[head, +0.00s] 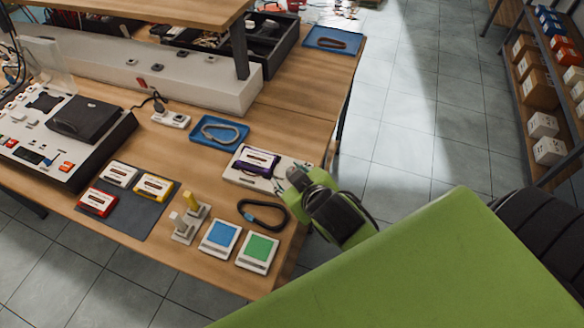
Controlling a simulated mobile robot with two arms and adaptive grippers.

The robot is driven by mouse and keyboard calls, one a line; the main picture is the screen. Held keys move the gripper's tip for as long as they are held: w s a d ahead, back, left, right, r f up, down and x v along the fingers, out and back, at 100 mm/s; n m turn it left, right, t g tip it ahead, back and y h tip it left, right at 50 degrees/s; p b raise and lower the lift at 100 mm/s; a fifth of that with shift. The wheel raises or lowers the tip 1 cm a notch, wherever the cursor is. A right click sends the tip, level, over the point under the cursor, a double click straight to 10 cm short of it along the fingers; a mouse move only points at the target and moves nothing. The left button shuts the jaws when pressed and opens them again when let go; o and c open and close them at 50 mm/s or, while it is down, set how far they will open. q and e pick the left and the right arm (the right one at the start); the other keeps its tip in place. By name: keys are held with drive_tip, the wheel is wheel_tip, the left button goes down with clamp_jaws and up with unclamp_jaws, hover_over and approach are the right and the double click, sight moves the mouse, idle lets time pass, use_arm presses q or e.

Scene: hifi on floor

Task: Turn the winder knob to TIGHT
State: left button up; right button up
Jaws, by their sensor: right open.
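A white flat device (236,178) with a purple cassette (258,159) in it lies near the right edge of the wooden table; it looks like the winder. I cannot make out its knob or any TIGHT mark; its right end is close to my gripper and partly covered. My right gripper (297,179), on a green arm from the lower right, is at that right end, open. Its fingertips are small and dark here, and I cannot tell whether they touch anything. My left gripper is out of view.
A black carabiner-shaped loop (262,214) and blue (220,238) and green (258,250) pads lie in front. A dark mat (133,216) holds red, yellow and white cassettes. A blue tray (218,146) is behind. Open floor lies right of the table.

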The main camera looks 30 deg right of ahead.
drive_tip(key=w+a+r+n+t+y, duration=0.2)
drive_tip(key=w+a+r+n+t, duration=0.15)
drive_tip(key=r, duration=0.45)
drive_tip(key=w+a+r+n+t+y, duration=0.2)
drive_tip(key=w+a+r+t+y, duration=0.15)
drive_tip(key=r, duration=0.45)
drive_tip(key=w+a+r+n+t+y, duration=0.2)
drive_tip(key=w+a+r+n, duration=0.15)
drive_tip(key=r, duration=0.45)
drive_tip(key=s+a+r+n+g+y, duration=0.2)
drive_tip(key=s+a+n+g+y, duration=0.2)
drive_tip(key=a+n+g+y, duration=0.45)
drive_tip(key=s+a+r+n+g+y, duration=0.4)
drive_tip(key=a+n, duration=0.3)
drive_tip(key=n, duration=0.4)
drive_tip(key=n+g+h, duration=0.6)
drive_tip(key=g+h, duration=0.1)
drive_tip(key=h, duration=1.2)
approach(292, 172)
wheel_tip(292, 172, down, 8)
drive_tip(key=p, duration=0.3)
drive_tip(key=shift+r, duration=0.1)
drive_tip(key=shift+f+p, duration=0.35)
drive_tip(key=shift+f, duration=0.4)
